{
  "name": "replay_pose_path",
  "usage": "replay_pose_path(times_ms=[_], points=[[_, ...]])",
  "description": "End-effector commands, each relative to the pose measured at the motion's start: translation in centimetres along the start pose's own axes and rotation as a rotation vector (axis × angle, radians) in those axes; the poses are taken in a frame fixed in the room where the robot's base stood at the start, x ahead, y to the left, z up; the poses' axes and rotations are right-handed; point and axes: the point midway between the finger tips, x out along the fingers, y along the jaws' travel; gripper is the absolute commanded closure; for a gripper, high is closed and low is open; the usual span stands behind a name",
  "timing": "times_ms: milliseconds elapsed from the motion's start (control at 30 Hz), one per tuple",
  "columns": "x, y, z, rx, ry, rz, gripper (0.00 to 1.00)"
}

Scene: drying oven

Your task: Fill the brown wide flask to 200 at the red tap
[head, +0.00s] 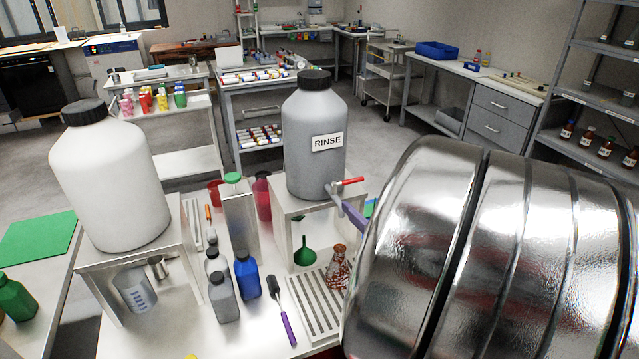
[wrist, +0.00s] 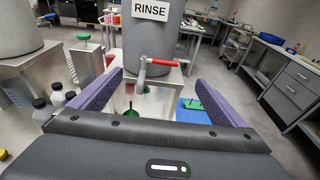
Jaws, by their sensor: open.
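The red tap (head: 345,183) sits low on the front of a grey RINSE canister (head: 305,120), which stands on a metal stand. In the wrist view the red tap handle (wrist: 160,62) points right. A brown flask (head: 338,270) with a flared base stands upright on a slatted drain tray (head: 312,300), below and in front of the tap. Its level and markings are too small to read. My gripper (wrist: 158,78) is open, its purple fingers either side of the tap and apart from each other. In the head view my arm hides part of the tray's right side.
A white canister (head: 105,180) stands on another stand at left, with a beaker (head: 135,290) beneath.

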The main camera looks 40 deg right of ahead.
Motion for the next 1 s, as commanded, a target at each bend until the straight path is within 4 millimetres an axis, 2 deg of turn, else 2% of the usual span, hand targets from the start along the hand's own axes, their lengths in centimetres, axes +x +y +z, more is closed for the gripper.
replay_pose_path(times_ms=[700, 1000], points=[[9.4, 0.1, -0.1, 0.0, 0.002, 0.002, 0.05], [11.7, -0.1, 0.0, 0.001, 0.0, -0.002, 0.05]])
